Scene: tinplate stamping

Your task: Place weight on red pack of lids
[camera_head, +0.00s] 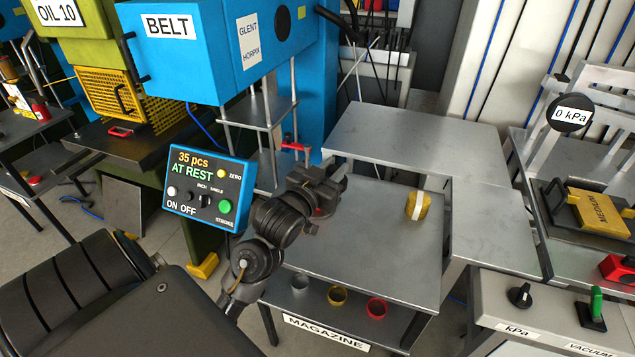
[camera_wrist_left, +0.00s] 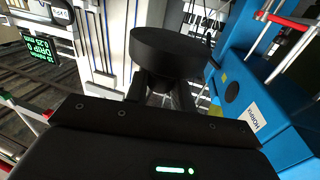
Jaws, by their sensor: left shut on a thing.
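My left gripper (camera_head: 328,183) is over the back left part of the grey magazine table (camera_head: 375,255). It is shut on a dark round weight (camera_wrist_left: 172,52), which shows as a thick black disc between the fingers in the left wrist view. In the head view the weight is hard to tell apart from the dark gripper. A small patch of red (camera_head: 318,212) shows just under the gripper; it may be the red pack of lids, mostly hidden. I cannot tell whether the weight touches it. My right gripper is not in view.
A yellow pack with a white band (camera_head: 418,206) stands on the table's right side. The table's middle is clear.

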